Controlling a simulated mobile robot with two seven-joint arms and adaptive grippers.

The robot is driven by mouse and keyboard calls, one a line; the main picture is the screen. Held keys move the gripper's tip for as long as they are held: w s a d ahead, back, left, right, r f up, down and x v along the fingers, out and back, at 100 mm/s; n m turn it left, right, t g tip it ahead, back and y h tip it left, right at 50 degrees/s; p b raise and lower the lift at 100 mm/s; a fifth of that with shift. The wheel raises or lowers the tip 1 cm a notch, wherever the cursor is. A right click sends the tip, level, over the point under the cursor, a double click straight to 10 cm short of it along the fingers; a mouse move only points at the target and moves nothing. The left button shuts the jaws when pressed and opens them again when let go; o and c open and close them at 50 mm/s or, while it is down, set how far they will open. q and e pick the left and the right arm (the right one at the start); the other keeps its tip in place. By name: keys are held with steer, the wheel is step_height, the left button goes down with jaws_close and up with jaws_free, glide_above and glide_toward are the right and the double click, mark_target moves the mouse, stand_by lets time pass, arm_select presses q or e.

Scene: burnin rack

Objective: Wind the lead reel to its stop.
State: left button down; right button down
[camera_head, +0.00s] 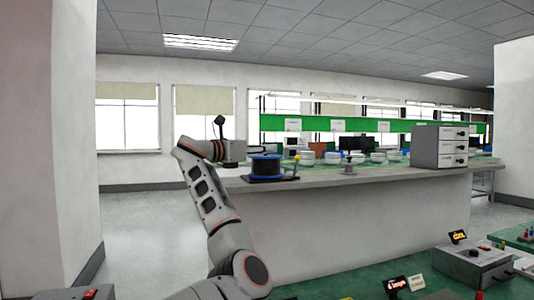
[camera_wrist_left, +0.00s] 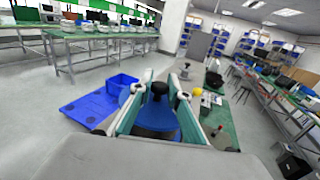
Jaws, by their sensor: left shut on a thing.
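The lead reel (camera_head: 266,168), a dark drum with blue rims, sits on a dark base at the left end of the grey counter. In the left wrist view its blue disc (camera_wrist_left: 151,114) lies below and between my fingers, with a black knob (camera_wrist_left: 160,89) standing up from it. My left gripper (camera_head: 246,158) is at the reel's left side in the head view. In the wrist view its two green-padded fingers (camera_wrist_left: 163,84) flank the black knob, shut on it. The exact contact is hard to see. My right gripper is in neither view.
A yellow ball (camera_head: 297,157) on a post stands just right of the reel. A small grey fixture (camera_head: 348,168) and a grey drawer cabinet (camera_head: 426,148) are further right on the counter. The counter between reel and fixture is clear.

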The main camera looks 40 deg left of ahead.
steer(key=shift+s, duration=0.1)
arm_select(q)
steer(key=c, duration=2)
jaws_free()
steer(key=shift+o, duration=0.4)
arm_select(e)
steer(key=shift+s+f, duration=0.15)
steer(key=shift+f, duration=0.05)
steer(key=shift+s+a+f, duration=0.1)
arm_select(q)
steer(key=s, duration=0.8)
steer(key=s+a, duration=0.1)
steer(key=s, duration=0.3)
steer(key=shift+a, duration=0.1)
